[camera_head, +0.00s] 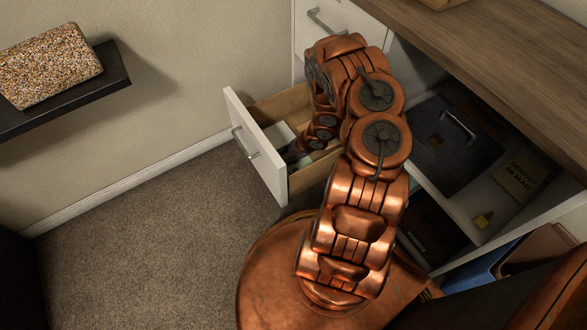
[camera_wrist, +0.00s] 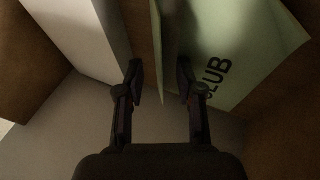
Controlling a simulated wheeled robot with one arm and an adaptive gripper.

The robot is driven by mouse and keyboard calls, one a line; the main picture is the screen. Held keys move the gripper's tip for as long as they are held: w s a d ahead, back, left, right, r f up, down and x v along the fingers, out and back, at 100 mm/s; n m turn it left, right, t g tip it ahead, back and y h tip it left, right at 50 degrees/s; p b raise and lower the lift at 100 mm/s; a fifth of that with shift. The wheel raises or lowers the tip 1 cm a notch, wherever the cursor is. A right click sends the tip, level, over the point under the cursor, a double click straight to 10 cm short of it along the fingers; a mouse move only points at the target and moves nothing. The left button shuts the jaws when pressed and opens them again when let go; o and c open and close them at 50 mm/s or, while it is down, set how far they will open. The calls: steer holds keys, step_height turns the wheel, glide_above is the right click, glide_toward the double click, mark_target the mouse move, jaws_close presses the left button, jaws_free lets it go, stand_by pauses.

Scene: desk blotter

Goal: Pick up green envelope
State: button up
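My gripper (camera_wrist: 160,82) reaches down into the open drawer (camera_head: 255,150). Its two dark fingers are apart, with a gap between the tips. A pale green envelope (camera_wrist: 240,40) with dark lettering reading "CLUB" stands tilted in the drawer, its broad face right of and behind the right finger in the wrist view. A thin pale green edge (camera_wrist: 157,45) runs down between the fingertips; I cannot tell whether it belongs to the same envelope. In the head view my arm hides most of the drawer's inside and the fingertips.
A white block-like item (camera_wrist: 85,35) stands left of the fingers, close to the left one. Brown drawer walls surround the space. A wooden desktop (camera_head: 500,60) overhangs on the right, above open shelves holding a dark case (camera_head: 450,150). A wall shelf (camera_head: 110,80) holds a speckled box (camera_head: 50,65).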

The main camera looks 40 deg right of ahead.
jaws_close()
stand_by(0.3)
steer(key=shift+r+p, duration=0.5)
steer(key=shift+r, duration=0.2)
steer(key=shift+w+d+p, duration=0.7)
steer(key=shift+w+d, duration=0.55)
steer(key=shift+d, duration=0.25)
steer(key=shift+d+r, duration=0.1)
steer(key=shift+r, duration=0.05)
step_height(320, 180, up, 13)
steer(key=p, duration=0.3)
steer(key=shift+r+p, duration=0.15)
steer(key=shift+p, duration=0.15)
